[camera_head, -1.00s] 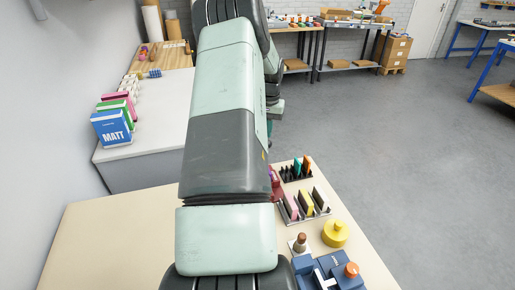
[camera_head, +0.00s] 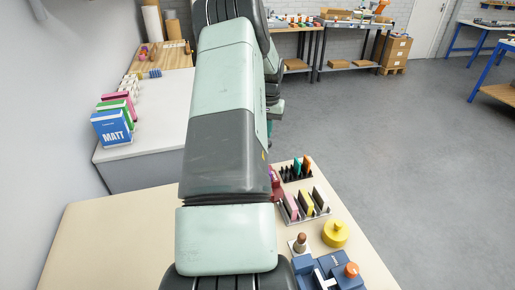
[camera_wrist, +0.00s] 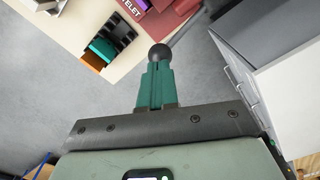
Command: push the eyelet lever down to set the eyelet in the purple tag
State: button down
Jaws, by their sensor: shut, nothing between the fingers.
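My gripper (camera_wrist: 157,72) shows in the wrist view as two teal fingers pressed together, with nothing between them. A dark ball knob (camera_wrist: 160,52), which looks like the eyelet lever's end, appears right at the fingertips; I cannot tell whether they touch. A maroon block with a partly cut-off label ending in "ELET", the eyelet press (camera_wrist: 166,22), is at the top of the wrist view. In the head view only a maroon sliver of it (camera_head: 277,185) shows beside my arm. My gripper is hidden in the head view.
A black slotted rack (camera_head: 289,173) with teal and orange pieces stands near the bench's far edge. A tray of pink and yellow pieces (camera_head: 306,206), a yellow round thing (camera_head: 335,233) and a blue device (camera_head: 345,277) stand closer. The bench left of my arm (camera_head: 115,240) is clear.

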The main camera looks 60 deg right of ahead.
jog(key=shift+f, duration=0.15)
jog(key=shift+s+d+f, duration=0.1)
jog(key=shift+f, duration=1.25)
jog(key=shift+s+d+f, duration=0.1)
jog(key=shift+f, duration=2.65)
jog(key=shift+w+a+r, duration=0.1)
jog(key=shift+r, duration=2.3)
jog(key=shift+w+a+r, duration=0.1)
jog(key=shift+r, duration=2.3)
jog(key=shift+r, duration=2)
